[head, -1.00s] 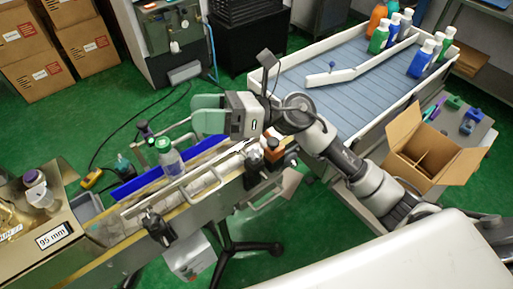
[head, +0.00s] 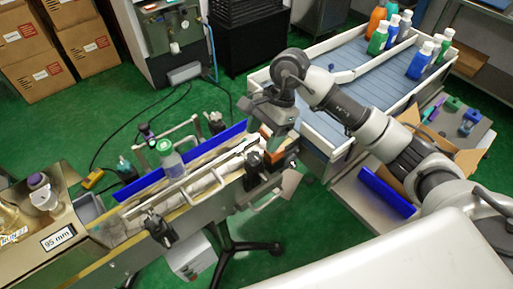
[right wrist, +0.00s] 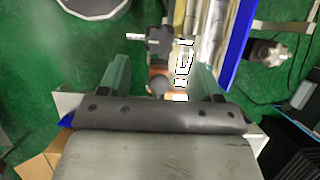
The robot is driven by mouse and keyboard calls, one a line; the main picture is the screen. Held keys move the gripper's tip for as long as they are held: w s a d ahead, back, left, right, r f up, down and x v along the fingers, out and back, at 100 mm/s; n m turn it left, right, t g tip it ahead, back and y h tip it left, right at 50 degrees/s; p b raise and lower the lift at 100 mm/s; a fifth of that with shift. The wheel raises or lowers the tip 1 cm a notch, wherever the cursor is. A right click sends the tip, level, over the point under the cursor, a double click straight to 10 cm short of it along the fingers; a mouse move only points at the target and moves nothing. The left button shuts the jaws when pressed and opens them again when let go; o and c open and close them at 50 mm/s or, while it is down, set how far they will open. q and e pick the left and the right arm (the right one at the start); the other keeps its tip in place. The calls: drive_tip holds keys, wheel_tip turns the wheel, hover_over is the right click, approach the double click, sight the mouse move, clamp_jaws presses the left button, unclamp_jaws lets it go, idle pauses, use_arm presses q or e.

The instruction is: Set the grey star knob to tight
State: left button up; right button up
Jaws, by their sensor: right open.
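The grey star knob, a dark lobed knob (head: 253,161), sits on the near side rail of the conveyor. In the right wrist view it (right wrist: 160,40) shows ahead, between the lines of the fingers. A brown-orange block (head: 271,141) sits next to it, with a dark round knob (right wrist: 158,88) in front of the block in the right wrist view. My right gripper (head: 281,127) points down over this block and is open and empty. In the right wrist view its green fingers (right wrist: 160,68) stand wide apart on either side. I cannot read any tight marking. My left gripper is out of view.
A bottle with a green cap (head: 171,160) stands on the conveyor. A blue guide rail (head: 150,177) runs along the far side. Other dark knobs stand at the near left (head: 160,229) and far side (head: 215,121). An open carton (head: 468,160) is partly behind my arm.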

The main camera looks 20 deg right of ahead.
sight(255, 155)
drive_tip(key=shift+p+x, duration=0.5)
drive_tip(key=shift+x, duration=2.3)
drive_tip(key=c, duration=0.9)
